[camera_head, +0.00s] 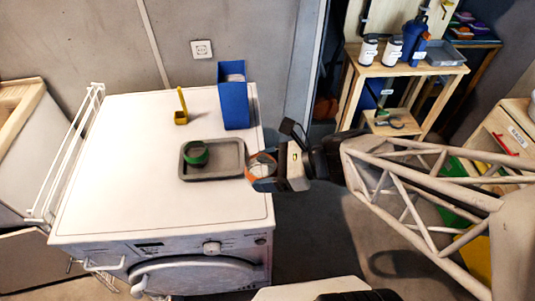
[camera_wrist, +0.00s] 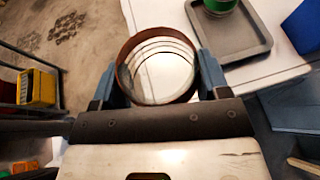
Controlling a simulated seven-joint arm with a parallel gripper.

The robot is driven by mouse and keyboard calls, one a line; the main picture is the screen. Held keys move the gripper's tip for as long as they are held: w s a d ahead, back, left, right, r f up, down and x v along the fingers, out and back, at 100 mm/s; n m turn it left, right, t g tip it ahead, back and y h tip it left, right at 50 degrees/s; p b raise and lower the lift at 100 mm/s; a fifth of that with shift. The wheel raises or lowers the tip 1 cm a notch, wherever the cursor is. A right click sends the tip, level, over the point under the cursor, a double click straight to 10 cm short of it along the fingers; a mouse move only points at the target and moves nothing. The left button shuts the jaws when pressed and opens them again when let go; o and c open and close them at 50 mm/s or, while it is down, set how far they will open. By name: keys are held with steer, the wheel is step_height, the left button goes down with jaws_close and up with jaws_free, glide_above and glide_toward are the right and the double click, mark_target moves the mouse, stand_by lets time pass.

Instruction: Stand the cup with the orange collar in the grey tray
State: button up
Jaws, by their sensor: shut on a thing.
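The cup with the orange collar (camera_head: 262,159) is held at the right edge of the washer top, just right of the tray. In the wrist view its open rim (camera_wrist: 122,62) faces the camera, and the inside looks pale and ringed. My gripper (camera_head: 264,172) is shut on this cup, with one blue finger on each side in the wrist view (camera_wrist: 160,75). The grey tray (camera_head: 226,161) lies flat on the washer; it also shows at the upper right of the wrist view (camera_wrist: 252,38). A green-collared cup (camera_head: 195,153) stands in the tray's left part. The held cup's underside is hidden.
The white washer top (camera_head: 110,170) is clear to the left and front of the tray. A blue box (camera_head: 234,105) and a yellow holder (camera_head: 181,116) stand behind the tray. A white rack (camera_head: 65,155) flanks the washer's left side.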

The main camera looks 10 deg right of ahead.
steer(key=w+a+f+n+g, duration=0.1)
steer(key=w+a, duration=0.3)
steer(key=w, duration=0.4)
steer(key=w+a+f+n+g, duration=0.1)
steer(key=w+a+f, duration=0.1)
steer(key=w+a, duration=0.3)
steer(key=shift+w+g, duration=0.3)
steer(key=shift+w, duration=1.5)
steer(key=shift+a, duration=0.1)
steer(key=shift+f, duration=0.1)
steer(key=shift+f, duration=3.85)
steer(key=shift+f, duration=0.45)
steer(key=o, duration=1)
steer(key=shift+r, duration=0.2)
